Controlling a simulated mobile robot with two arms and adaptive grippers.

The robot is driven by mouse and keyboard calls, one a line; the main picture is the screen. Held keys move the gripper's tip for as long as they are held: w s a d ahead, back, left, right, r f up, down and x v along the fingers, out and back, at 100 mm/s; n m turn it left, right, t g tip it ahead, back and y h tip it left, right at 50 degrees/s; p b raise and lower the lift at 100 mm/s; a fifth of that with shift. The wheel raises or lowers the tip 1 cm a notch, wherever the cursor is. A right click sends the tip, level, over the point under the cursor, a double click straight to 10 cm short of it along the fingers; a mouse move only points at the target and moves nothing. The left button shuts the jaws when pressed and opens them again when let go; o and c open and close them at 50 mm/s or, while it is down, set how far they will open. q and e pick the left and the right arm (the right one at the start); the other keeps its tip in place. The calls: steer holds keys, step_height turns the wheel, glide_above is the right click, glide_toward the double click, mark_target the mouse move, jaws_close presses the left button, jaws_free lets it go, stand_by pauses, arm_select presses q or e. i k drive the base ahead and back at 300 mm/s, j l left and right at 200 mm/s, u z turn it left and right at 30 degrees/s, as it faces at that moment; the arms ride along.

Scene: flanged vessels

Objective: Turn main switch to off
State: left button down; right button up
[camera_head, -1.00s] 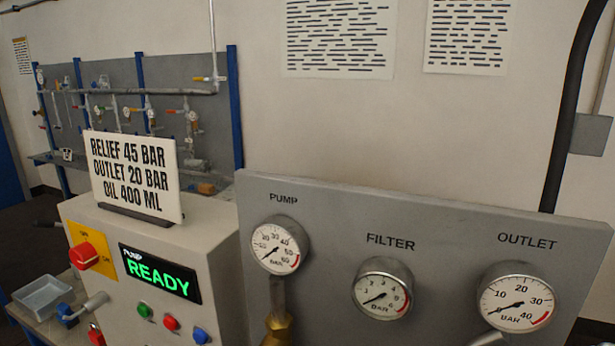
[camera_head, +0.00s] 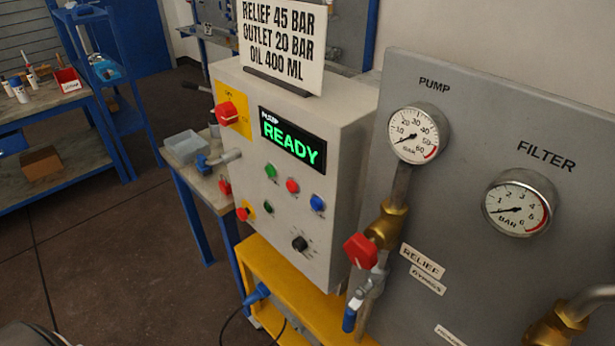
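The main switch is a red rotary knob (camera_head: 227,114) on a yellow plate (camera_head: 243,122) at the upper left of the grey control box (camera_head: 345,130). The plate's lettering is too small and partly hidden to read, so I cannot tell the switch's position for sure. The pump display (camera_head: 291,143) beside it is lit green and reads READY. Neither of my grippers is in view.
A gauge panel (camera_head: 455,100) with a red-handled valve (camera_head: 361,250) stands right. A grey tray (camera_head: 184,146) sits left of the box. Open floor (camera_head: 110,250) lies front left.

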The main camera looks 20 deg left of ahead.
mark_target(226, 113)
steer(key=u, duration=1.25)
